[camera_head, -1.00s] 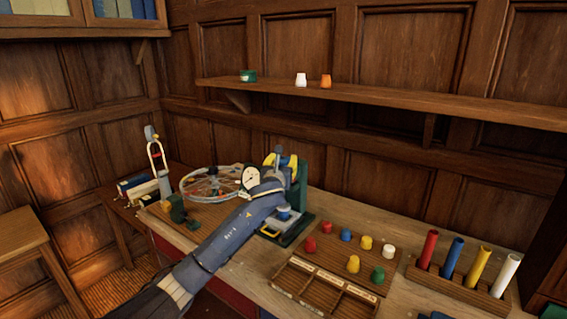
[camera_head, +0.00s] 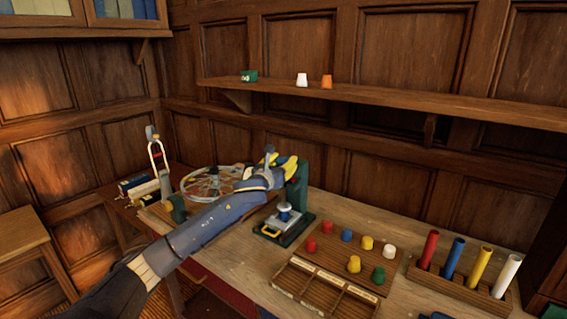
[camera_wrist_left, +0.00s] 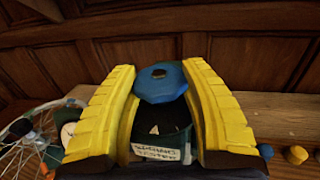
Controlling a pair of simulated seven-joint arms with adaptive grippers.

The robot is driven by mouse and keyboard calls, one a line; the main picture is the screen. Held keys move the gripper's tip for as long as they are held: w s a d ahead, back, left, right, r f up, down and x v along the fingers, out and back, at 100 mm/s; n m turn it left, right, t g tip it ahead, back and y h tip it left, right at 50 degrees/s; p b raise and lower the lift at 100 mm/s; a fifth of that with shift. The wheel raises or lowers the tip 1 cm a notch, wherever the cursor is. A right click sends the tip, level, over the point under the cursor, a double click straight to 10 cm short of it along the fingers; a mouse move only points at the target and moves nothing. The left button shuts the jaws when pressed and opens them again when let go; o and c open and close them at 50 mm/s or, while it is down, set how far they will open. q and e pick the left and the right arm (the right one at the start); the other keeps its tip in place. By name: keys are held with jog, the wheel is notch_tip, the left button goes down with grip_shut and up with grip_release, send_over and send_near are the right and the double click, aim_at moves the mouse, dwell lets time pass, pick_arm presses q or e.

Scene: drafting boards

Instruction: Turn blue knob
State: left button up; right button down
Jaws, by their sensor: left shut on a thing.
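The blue knob (camera_wrist_left: 160,84) is a faceted, dark-centred cap in the middle of the left wrist view, on top of a dark green press (camera_wrist_left: 162,122) with a white label. My left gripper (camera_wrist_left: 160,74) has its yellow fingers on the knob's left and right sides and is shut on it. In the head view the left gripper (camera_head: 281,161) is at the top of the press (camera_head: 301,190), and its wrist hides most of the press head. The knob cannot be told clearly there. My right gripper is not in view.
A spoked wheel (camera_head: 209,184) stands left of the press, partly behind my left arm. A board with coloured caps (camera_head: 353,264) and a divided wooden tray (camera_head: 322,291) lie at right front. A rack of coloured tubes (camera_head: 461,279) stands farther right.

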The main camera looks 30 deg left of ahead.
pick_arm(q)
jog(key=shift+f, duration=0.25)
jog(key=o, duration=1.2)
jog(key=shift+s+d+f, duration=0.4)
jog(key=shift+s+d, duration=0.1)
jog(key=shift+o, duration=0.8)
jog(key=s, duration=0.6)
jog(key=shift+r, duration=0.45)
jog(key=shift+s+d+r, duration=0.1)
jog(key=shift+s+d, duration=0.1)
jog(key=shift+s, duration=1.05)
jog(key=shift+s+d+r, duration=0.1)
jog(key=shift+s+d, duration=0.05)
jog(key=shift+s, duration=1.05)
